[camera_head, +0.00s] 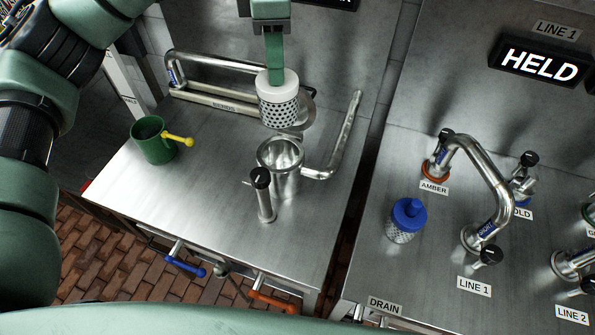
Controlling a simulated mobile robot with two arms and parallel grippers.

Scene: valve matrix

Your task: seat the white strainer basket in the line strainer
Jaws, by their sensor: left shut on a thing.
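My left gripper (273,62) comes down from the top of the head view and is shut on the white strainer basket (279,105). The basket has a white top and a perforated metal body. It hangs upright above and slightly behind the line strainer (280,160), apart from it. The line strainer is a round, open-topped metal cup on the left steel bench, with a pipe leaving it to the right. My right gripper is not in view.
A green mug (151,142) with a yellow handle stands at the bench's left. A black-topped metal post (263,195) stands before the strainer. Bent pipes (215,62) lie on the rack behind. A blue-topped basket (406,220) and pipework (485,185) occupy the right bench.

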